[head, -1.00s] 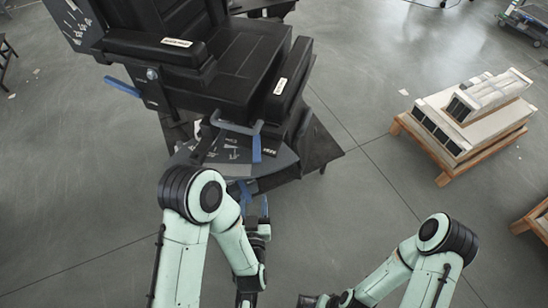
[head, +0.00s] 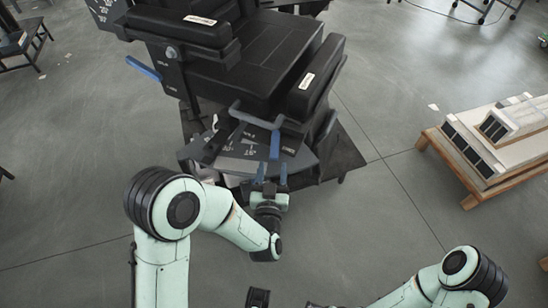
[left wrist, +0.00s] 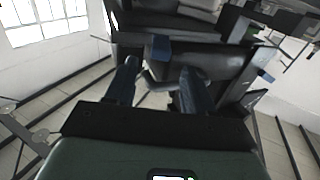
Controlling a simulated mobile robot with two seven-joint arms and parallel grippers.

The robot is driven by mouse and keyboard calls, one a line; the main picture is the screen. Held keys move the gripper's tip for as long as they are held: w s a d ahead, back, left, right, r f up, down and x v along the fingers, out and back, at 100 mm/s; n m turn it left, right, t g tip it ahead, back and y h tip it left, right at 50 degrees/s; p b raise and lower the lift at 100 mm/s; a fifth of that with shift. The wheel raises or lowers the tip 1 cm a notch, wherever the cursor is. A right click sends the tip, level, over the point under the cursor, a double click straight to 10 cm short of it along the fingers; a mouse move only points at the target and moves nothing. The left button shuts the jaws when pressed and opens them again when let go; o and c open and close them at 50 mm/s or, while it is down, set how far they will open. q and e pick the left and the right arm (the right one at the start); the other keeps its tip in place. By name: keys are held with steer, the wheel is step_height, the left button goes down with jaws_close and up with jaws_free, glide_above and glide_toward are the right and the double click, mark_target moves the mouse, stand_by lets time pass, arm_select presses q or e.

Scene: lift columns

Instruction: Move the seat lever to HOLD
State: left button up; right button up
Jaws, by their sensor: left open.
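The black chair (head: 255,60) has a dark plate (head: 240,165) with white markings below its seat front. An upright blue lever (head: 275,145) stands at this plate; its small markings are too fine to read. My left gripper (head: 272,176) is open and empty, just in front of and below this lever, apart from it as far as I can tell. In the left wrist view the blue end of a lever (left wrist: 160,47) shows ahead, between and beyond the open fingers (left wrist: 158,88). My right forearm is at the lower right; its fingers cannot be made out.
A grey bent handle (head: 262,119) sits beside the lever, below the seat front. Another blue lever (head: 143,68) sticks out at the chair's left side. A wooden pallet with pale blocks (head: 470,160) stands at the right. The floor between is clear.

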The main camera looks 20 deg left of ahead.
mark_target(273, 159)
arm_select(q)
steer(key=w, duration=0.3)
steer(key=w+a, duration=0.1)
steer(key=w, duration=0.1)
jaws_close()
